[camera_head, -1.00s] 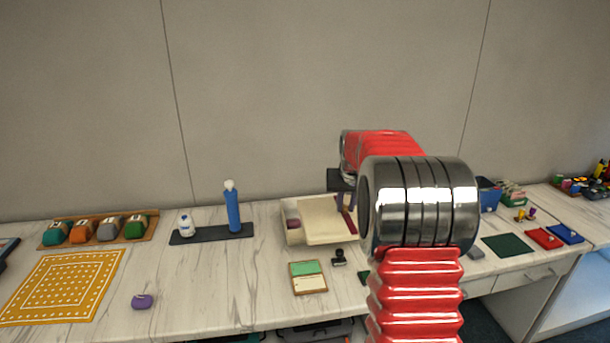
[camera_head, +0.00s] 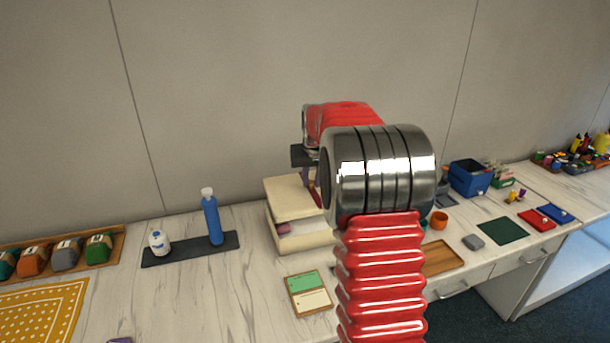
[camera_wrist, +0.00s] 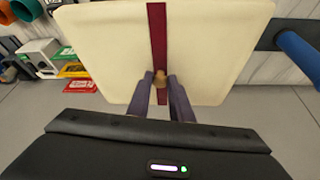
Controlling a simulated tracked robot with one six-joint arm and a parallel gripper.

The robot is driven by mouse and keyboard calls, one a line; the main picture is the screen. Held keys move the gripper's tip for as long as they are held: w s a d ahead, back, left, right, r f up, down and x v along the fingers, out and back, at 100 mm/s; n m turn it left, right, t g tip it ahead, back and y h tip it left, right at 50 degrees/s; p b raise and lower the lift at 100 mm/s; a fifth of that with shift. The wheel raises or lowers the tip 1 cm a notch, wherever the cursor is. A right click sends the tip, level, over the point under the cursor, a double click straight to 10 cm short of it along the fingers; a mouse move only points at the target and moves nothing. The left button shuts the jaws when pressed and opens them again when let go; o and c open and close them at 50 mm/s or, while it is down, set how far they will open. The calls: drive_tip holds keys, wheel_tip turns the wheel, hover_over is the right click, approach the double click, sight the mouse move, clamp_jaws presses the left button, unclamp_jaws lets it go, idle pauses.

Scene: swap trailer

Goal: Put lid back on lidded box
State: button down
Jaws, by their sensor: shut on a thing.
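The cream lid (camera_head: 287,196) is held above the cream box (camera_head: 303,238), with a gap at the front-left side. A mauve item (camera_head: 284,228) shows in that gap, inside the box. In the wrist view the lid (camera_wrist: 105,55) is a broad cream panel with a dark red stripe and a small tan knob (camera_wrist: 161,76). My gripper (camera_wrist: 160,84) is shut on the knob. In the head view, my arm hides the right part of lid and box. In the wrist view the lid hides the box.
A blue bottle (camera_head: 212,218) and a white bottle (camera_head: 159,243) stand on a dark mat left of the box. A green-and-cream card tray (camera_head: 309,294) lies in front. A wooden tray (camera_head: 441,258) and blue bin (camera_head: 468,178) are to the right.

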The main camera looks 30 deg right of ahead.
sight(311, 193)
drive_tip(key=shift+w+a, duration=0.15)
drive_tip(key=shift+w, duration=0.1)
drive_tip(key=shift+f, duration=0.2)
drive_tip(key=shift+f, duration=3)
drive_tip(key=shift+s+r, duration=0.1)
drive_tip(key=shift+s, duration=0.1)
drive_tip(key=shift+f, duration=1)
idle(1.4)
drive_tip(key=c, duration=1.5)
unclamp_jaws()
drive_tip(key=shift+o, duration=0.2)
